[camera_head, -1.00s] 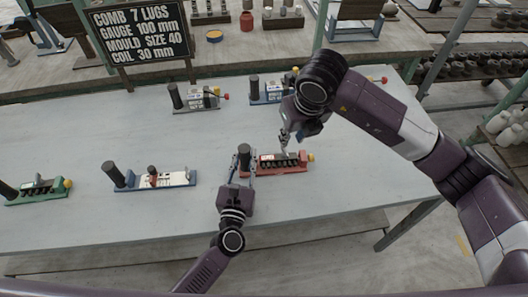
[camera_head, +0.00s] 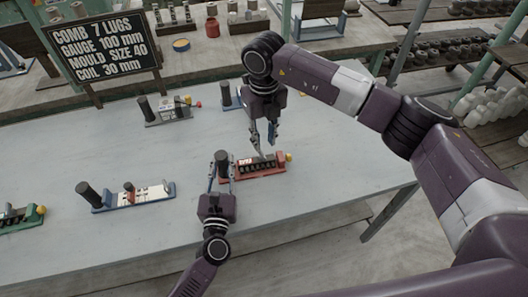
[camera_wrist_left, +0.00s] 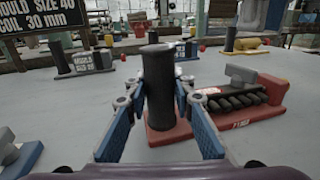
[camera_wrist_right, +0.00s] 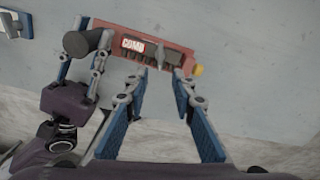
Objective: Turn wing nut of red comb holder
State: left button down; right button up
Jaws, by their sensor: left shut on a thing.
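The red comb holder (camera_head: 274,172) lies on the grey table, with a black upright post at its left end, a row of dark comb lugs and a yellow knob at its right end. My left gripper (camera_head: 221,168) is shut around the black post (camera_wrist_left: 158,85). The grey wing nut (camera_wrist_right: 178,54) stands on top of the holder, right of its middle; it also shows in the left wrist view (camera_wrist_left: 240,72). My right gripper (camera_head: 265,142) is open and empty above the holder. In the right wrist view its fingers (camera_wrist_right: 161,82) point at the holder, apart from the wing nut.
A blue holder (camera_head: 158,194) and a green holder (camera_head: 20,218) lie to the left. A grey holder (camera_head: 170,110) and another blue one (camera_head: 230,100) lie behind. A chalkboard sign (camera_head: 100,48) stands at the back left. The table in front of the red holder is clear.

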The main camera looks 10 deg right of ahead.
aim_at(264, 156)
notch_tip(264, 156, down, 6)
jog(key=shift+f, duration=0.15)
dwell(0.3)
grip_shut()
